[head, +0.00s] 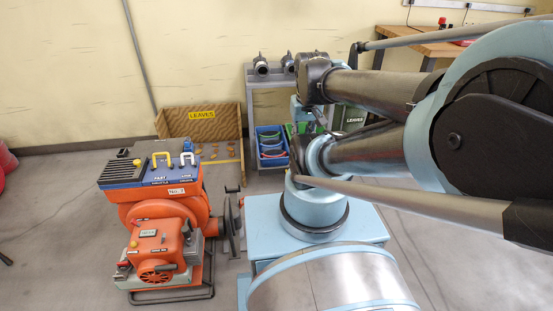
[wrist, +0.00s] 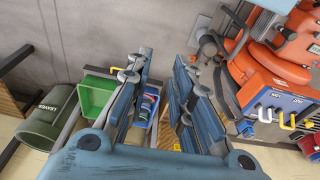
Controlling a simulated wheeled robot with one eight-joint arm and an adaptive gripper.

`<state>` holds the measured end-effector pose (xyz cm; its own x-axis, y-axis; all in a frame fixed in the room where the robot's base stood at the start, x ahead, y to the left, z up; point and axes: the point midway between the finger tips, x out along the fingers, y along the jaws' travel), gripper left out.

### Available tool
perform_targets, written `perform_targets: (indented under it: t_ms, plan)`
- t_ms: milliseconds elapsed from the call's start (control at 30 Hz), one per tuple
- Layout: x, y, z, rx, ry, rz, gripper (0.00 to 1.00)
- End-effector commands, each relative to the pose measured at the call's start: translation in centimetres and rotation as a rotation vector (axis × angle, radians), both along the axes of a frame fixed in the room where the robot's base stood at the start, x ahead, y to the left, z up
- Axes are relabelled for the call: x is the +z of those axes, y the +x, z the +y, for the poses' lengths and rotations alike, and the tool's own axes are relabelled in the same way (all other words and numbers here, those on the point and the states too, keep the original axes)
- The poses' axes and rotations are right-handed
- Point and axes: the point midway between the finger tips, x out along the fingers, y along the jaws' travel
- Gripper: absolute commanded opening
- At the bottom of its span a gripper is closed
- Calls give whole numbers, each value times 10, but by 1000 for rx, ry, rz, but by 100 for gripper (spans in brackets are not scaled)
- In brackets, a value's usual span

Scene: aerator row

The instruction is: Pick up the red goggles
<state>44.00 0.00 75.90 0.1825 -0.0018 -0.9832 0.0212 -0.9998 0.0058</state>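My gripper (wrist: 162,72) is open and empty in the wrist view, with its two fingers apart. A blue bin (wrist: 140,122) shows partly between the fingers, below and beyond them, with small coloured items inside. In the head view the blue bin (head: 262,131) stands on the low part of a grey cart, left of my arm. A thin red item (head: 273,152) lies in it among other coloured pieces; it may be the red goggles, but it is too small to be sure. My arm hides most of the gripper in the head view.
A green bin (wrist: 94,97) stands beside the blue bin. A dark green LEAVES container (wrist: 47,117) is further left in the wrist view. An orange machine (head: 160,215) stands left of my base. A wooden LEAVES box (head: 200,130) is behind it.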

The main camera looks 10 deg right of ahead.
Motion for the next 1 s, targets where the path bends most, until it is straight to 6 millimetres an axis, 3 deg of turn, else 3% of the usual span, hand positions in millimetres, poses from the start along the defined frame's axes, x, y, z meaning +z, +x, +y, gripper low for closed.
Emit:
perform_targets:
  t_ms: [233, 367, 700, 1000]
  plan:
    - [6, -7, 0, -4, 1, -11, 21]
    - [16, 5, 0, -23, 4, -6, 21]
    - [52, 69, -3, -122, 21, 15, 21]
    - [69, 138, -4, -218, 36, 35, 21]
